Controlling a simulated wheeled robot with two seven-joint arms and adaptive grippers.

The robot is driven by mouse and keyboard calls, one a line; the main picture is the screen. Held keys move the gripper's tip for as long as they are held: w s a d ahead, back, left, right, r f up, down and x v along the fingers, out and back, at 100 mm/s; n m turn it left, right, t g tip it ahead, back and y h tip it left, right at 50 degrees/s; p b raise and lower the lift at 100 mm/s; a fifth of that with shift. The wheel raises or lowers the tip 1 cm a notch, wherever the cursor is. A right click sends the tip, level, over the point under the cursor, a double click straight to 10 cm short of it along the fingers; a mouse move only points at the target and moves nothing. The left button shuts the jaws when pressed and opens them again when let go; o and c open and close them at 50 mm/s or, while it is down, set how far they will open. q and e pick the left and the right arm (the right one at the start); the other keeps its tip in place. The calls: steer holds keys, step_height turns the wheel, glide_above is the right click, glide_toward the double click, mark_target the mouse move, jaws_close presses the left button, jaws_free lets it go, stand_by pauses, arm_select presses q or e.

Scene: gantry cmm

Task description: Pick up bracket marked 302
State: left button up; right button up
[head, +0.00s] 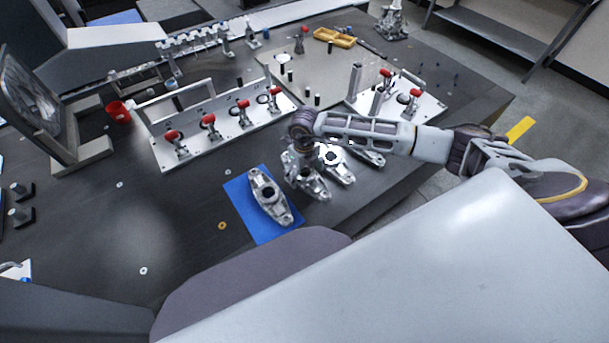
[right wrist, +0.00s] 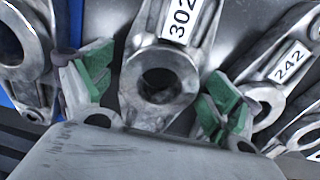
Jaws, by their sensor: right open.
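The bracket marked 302 (right wrist: 153,53) is a grey metal casting with a round bore and a white label; it lies centred in the right wrist view. My right gripper (right wrist: 158,84) is open, its green-padded fingers apart on either side of the bore end, with no grip on it. In the head view my right gripper (head: 303,160) is over the bracket group, partly hiding it; labels are unreadable there. A bracket marked 242 (right wrist: 265,90) lies to the right in the wrist view. Another bracket (head: 266,190) lies on a blue mat (head: 238,194). My left gripper is not in view.
A fixture plate with red-handled clamps (head: 195,150) stands behind the brackets, and another clamp plate (head: 425,108) is farther right. A red cup (head: 118,112) and a yellow tray (head: 335,38) are farther back. The dark table left of the mat is mostly clear.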

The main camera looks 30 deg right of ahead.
steer(key=shift+r, duration=0.1)
steer(key=c, duration=1.5)
steer(key=shift+r, duration=0.15)
step_height(320, 180, up, 10)
stand_by(0.4)
